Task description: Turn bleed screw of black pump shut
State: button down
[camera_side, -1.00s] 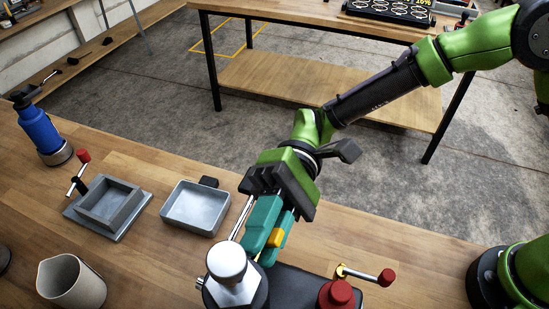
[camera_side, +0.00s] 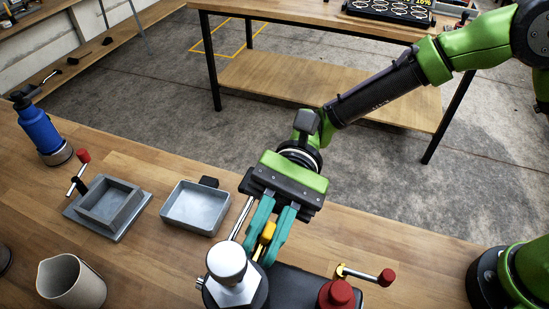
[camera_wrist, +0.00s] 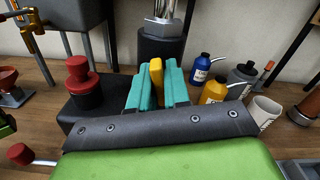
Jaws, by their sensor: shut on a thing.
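The black pump (camera_side: 292,284) stands at the bottom of the side view, with a silver knob and hex nut (camera_side: 228,268) and a red cap (camera_side: 339,294) on top. In the wrist view its black body (camera_wrist: 82,108) and red cap (camera_wrist: 82,72) are at the left. A yellow bleed screw (camera_side: 267,234) sits behind the silver nut; it also shows in the wrist view (camera_wrist: 156,80). My gripper (camera_side: 262,252), with teal fingers, is shut on this yellow screw. The fingers partly hide it, and its lower end is hidden.
A crank with a red knob (camera_side: 386,277) sticks out right of the pump. Grey trays (camera_side: 196,207), a beige cup (camera_side: 72,282) and a blue bottle (camera_side: 43,132) stand to the left. The wrist view shows several bottles (camera_wrist: 213,92) at the right.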

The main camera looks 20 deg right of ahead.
jog(key=shift+d+m, duration=0.1)
jog(key=shift+m, duration=1.5)
jog(key=c, duration=1.2)
grip_release()
jog(key=v, duration=1.7)
jog(key=shift+r, duration=0.1)
